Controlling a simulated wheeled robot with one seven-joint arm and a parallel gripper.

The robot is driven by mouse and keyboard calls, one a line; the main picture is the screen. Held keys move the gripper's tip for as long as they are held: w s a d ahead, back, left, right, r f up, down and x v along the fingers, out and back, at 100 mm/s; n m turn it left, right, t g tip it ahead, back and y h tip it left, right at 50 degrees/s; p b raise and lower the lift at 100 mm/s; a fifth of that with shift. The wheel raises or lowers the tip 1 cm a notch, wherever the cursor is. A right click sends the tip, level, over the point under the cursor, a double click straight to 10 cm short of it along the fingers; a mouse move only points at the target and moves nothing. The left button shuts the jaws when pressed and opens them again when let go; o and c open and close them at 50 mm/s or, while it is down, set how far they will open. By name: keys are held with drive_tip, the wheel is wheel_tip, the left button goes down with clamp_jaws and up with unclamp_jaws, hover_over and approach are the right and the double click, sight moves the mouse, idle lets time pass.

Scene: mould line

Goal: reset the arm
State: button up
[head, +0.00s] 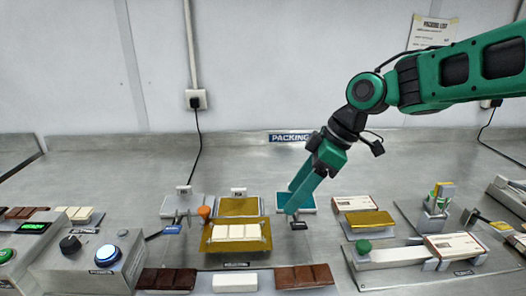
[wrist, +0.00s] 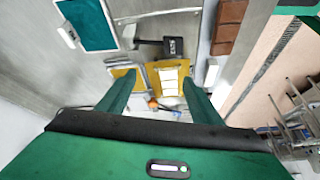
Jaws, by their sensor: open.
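My green arm reaches in from the upper right in the head view. My gripper (head: 290,202) points down and left over the workbench, with its fingers apart and nothing between them. In the wrist view my gripper (wrist: 157,78) shows two green fingers spread. Between and beyond them lies a gold foil (wrist: 169,92) with a pale bar on it. In the head view this gold foil (head: 236,246) is just left of and nearer than the fingertips, with a white chocolate bar (head: 236,231) on it. The height of the fingertips above the bench is hard to tell.
A teal pad (head: 307,201) lies behind the fingers. Brown bars (head: 167,279) (head: 303,276) and a white bar (head: 235,282) line the front. A control box with a blue button (head: 107,258) stands left. Wrapped bars (head: 353,203) and a green-knobbed fixture (head: 375,257) stand right. The back bench is mostly clear.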

drive_tip(key=s+d+f+m+h, duration=0.1)
drive_tip(key=s+d+m, duration=0.3)
drive_tip(key=d, duration=0.5)
drive_tip(key=s+d+f+m+h, duration=0.2)
drive_tip(key=d+m, duration=0.4)
drive_tip(key=d, duration=0.3)
drive_tip(key=s+d+f+m+h, duration=0.1)
drive_tip(key=s+d+f+m, duration=0.1)
drive_tip(key=s+d+m, duration=0.4)
drive_tip(key=shift+s+d+f+t+h, duration=0.1)
drive_tip(key=shift+d+f+t+h, duration=0.1)
drive_tip(key=shift+d, duration=0.8)
drive_tip(key=shift+s+d+f+t+h, duration=0.1)
drive_tip(key=shift+d+f, duration=0.1)
drive_tip(key=shift+d, duration=0.75)
drive_tip(key=s+d+f+m, duration=0.1)
drive_tip(key=s+d+m, duration=0.1)
drive_tip(key=s+m, duration=0.1)
drive_tip(key=s+d+f+m+g, duration=0.1)
drive_tip(key=s+d+m, duration=0.1)
drive_tip(key=s, duration=0.4)
drive_tip(key=shift+s+d+f+m+h, duration=0.15)
drive_tip(key=shift+s+d+m+h, duration=0.2)
drive_tip(key=shift+d, duration=0.35)
